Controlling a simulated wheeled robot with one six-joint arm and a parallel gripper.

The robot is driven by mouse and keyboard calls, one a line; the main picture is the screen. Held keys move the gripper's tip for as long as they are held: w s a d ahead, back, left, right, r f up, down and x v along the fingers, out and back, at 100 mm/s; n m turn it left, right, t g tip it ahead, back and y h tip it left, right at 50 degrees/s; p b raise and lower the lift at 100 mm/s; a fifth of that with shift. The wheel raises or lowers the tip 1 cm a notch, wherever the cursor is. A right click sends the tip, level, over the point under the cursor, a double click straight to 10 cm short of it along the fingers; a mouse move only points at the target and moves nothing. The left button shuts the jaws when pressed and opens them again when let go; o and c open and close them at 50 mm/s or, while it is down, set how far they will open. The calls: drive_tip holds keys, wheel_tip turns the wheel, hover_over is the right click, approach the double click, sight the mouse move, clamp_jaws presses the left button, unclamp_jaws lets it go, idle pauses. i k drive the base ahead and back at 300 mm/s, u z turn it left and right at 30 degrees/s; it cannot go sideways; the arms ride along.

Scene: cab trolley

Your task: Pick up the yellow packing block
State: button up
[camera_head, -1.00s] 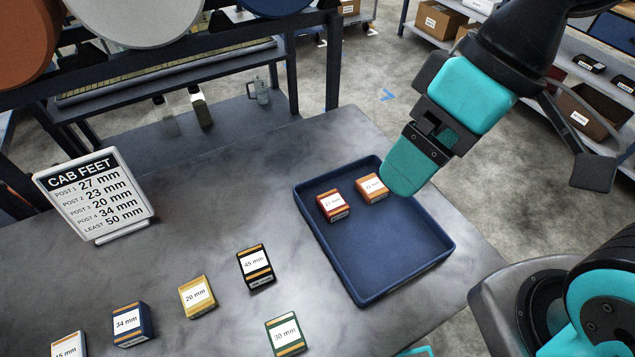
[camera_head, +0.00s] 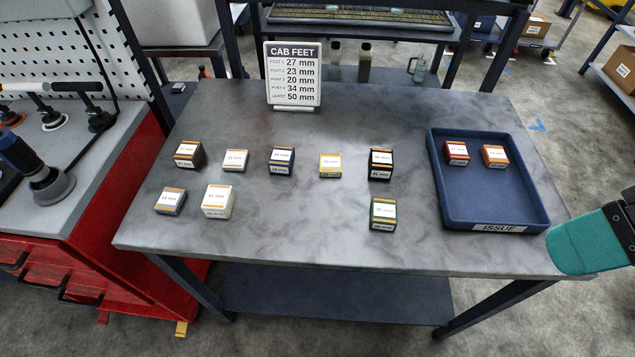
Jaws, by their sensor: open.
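The yellow packing block (camera_head: 330,165) sits on the grey table near its middle, in the back row of blocks. It has a white label on top. A dark blue block (camera_head: 282,161) stands to its left and a black block (camera_head: 381,164) to its right, both apart from it. My gripper (camera_head: 588,243) is at the right edge of the view, beyond the table's right front corner and far from the yellow block. Only its teal finger side shows, and nothing is seen held in it.
The blue ISSUE tray (camera_head: 488,207) at the table's right holds a red block (camera_head: 456,153) and an orange block (camera_head: 494,156). A green block (camera_head: 383,214) stands in front of the black one. The CAB FEET sign (camera_head: 293,76) stands at the back. Several other blocks stand at left.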

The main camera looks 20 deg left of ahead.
sight(331, 164)
drive_tip(key=z, duration=0.05)
drive_tip(key=k, duration=0.15)
drive_tip(key=z, duration=0.9)
drive_tip(key=i, duration=0.7)
drive_tip(key=u, duration=2.4)
drive_tip(key=i, duration=0.5)
drive_tip(key=z, duration=0.3)
drive_tip(key=k, duration=0.85)
drive_tip(key=u, duration=0.1)
